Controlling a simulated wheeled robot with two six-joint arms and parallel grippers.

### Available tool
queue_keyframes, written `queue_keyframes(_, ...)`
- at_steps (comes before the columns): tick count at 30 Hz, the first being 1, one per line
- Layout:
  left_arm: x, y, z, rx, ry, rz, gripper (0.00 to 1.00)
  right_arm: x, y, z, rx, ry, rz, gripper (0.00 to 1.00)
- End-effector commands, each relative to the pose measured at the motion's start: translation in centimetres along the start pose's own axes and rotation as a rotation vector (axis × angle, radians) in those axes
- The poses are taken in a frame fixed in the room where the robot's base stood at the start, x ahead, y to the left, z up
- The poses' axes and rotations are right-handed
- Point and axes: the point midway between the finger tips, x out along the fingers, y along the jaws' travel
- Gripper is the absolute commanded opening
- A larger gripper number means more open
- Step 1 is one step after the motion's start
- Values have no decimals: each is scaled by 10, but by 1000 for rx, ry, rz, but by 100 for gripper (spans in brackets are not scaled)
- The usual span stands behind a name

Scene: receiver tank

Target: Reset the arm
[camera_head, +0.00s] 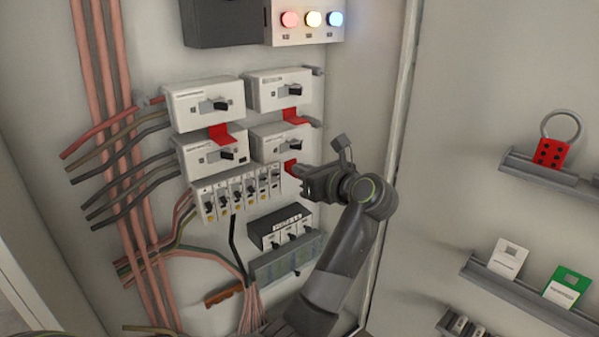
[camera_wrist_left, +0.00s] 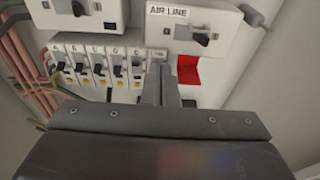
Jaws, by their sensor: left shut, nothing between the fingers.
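My left arm (camera_head: 345,250) rises from the bottom of the head view, and its dark gripper (camera_head: 298,171) points left at the panel. In the left wrist view the two fingers (camera_wrist_left: 161,88) are together and hold nothing. They are in front of the right end of the row of small breakers (camera_wrist_left: 100,68), just left of a red tab (camera_wrist_left: 188,70) below the breaker labelled AIR LINE (camera_wrist_left: 205,30). I cannot tell whether the fingertips touch the panel. My right gripper is in neither view.
Large white breakers (camera_head: 203,103) with black handles and red tabs fill the panel. Cables (camera_head: 110,150) run down its left side. Shelves at right hold a red lockout hasp (camera_head: 553,153) and white (camera_head: 508,258) and green (camera_head: 567,287) tags.

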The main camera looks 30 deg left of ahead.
Motion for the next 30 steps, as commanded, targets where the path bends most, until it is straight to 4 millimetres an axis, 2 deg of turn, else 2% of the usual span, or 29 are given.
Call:
queue_keyframes(13, 1, 0, -2, 6, -4, 2, 0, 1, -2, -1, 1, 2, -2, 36)
queue_keyframes(17, 13, 2, -18, 111, -76, 33, 0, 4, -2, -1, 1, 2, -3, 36)
queue_keyframes(20, 30, 3, -46, 321, -214, 76, 0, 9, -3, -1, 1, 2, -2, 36)
queue_keyframes(23, 46, -2, -91, 636, -396, 98, 0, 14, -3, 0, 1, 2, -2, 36)
queue_keyframes(26, 55, -10, -152, 992, -573, 76, 0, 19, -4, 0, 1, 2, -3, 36)
queue_keyframes(30, 58, -15, -257, 1474, -787, -29, 0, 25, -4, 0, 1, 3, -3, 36)
